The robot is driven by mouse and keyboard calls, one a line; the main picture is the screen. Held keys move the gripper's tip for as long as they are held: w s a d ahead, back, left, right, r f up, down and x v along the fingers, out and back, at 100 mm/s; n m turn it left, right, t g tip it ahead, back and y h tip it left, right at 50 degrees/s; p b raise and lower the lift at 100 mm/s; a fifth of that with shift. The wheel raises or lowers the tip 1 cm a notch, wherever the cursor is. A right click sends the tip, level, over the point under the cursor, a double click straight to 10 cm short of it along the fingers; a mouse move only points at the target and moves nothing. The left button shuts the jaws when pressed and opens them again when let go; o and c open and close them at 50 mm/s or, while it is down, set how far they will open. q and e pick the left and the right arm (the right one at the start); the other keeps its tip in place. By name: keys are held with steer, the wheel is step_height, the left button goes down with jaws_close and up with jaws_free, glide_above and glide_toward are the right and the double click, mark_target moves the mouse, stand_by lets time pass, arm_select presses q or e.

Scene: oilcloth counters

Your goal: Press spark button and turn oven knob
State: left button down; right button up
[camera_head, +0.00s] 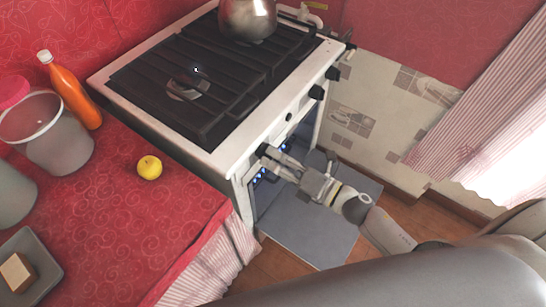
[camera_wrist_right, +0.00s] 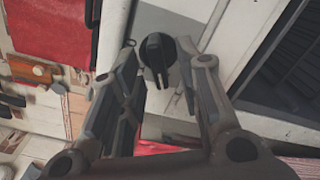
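The white stove (camera_head: 230,160) stands at the counter's end, with black knobs (camera_head: 317,92) along its front panel. A small round light part (camera_head: 289,117) sits on the panel between knobs; I cannot tell whether it is the spark button. My right gripper (camera_head: 266,158) is at the panel's near left end. In the right wrist view, a black knob (camera_wrist_right: 157,58) lies between and beyond the spread fingers of the right gripper (camera_wrist_right: 160,88), which are open. I cannot tell whether they touch it. My left gripper is not in view.
A grey panel like a lowered oven door (camera_head: 310,225) is below the gripper; blue lights show at the oven front. A metal kettle (camera_head: 247,18) stands on the stove. The red counter (camera_head: 130,220) holds a yellow fruit (camera_head: 150,167), orange bottle (camera_head: 72,90) and containers.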

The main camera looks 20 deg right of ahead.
steer(key=v, duration=1.1)
